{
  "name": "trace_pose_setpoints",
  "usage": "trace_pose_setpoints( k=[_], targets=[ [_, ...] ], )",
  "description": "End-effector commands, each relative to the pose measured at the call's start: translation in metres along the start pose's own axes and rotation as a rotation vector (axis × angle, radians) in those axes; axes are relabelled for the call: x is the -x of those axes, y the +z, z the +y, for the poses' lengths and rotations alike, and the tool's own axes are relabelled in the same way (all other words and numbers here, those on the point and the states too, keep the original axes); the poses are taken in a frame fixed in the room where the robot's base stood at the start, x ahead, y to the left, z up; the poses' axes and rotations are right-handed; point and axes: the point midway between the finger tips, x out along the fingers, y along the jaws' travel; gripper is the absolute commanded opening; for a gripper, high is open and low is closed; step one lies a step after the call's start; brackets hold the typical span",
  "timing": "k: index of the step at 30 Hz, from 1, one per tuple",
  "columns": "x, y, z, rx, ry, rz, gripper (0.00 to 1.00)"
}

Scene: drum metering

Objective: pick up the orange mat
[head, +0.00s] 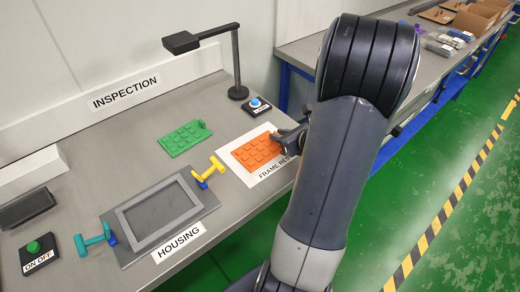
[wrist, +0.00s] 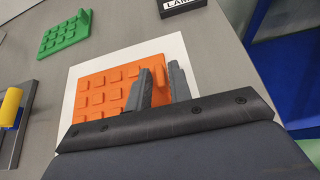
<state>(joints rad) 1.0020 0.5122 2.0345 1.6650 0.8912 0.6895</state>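The orange mat (head: 257,151) is a flat slab with rows of raised squares and an upright tab at its right side. It lies on a white sheet marked with partly hidden "FRAME RE…" lettering. It also shows in the wrist view (wrist: 104,88). My gripper (wrist: 160,84) is over the mat's right side, its two grey fingers close on either side of the orange tab, with no clear gap showing. In the head view my arm hides the mat's right edge and most of the gripper. The mat appears flat on the sheet.
A green mat (head: 185,137) with a similar tab lies to the left. A grey housing frame (head: 158,213) with yellow and teal handles sits at front left. A lamp (head: 237,88) and blue button (head: 256,103) stand behind. The bench's front edge is close.

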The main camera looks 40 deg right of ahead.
Motion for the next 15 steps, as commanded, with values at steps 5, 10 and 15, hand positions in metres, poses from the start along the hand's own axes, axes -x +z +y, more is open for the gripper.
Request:
trace_pose_setpoints(
  k=[5,10,15],
  targets=[
    [-0.0005,0.0002,-0.0002,0.000,-0.001,0.000,0.20],
    [-0.0003,0.0002,-0.0002,0.000,-0.001,0.000,0.09],
    [-0.0002,0.0002,-0.0002,0.000,-0.001,0.000,0.00]
  ],
)
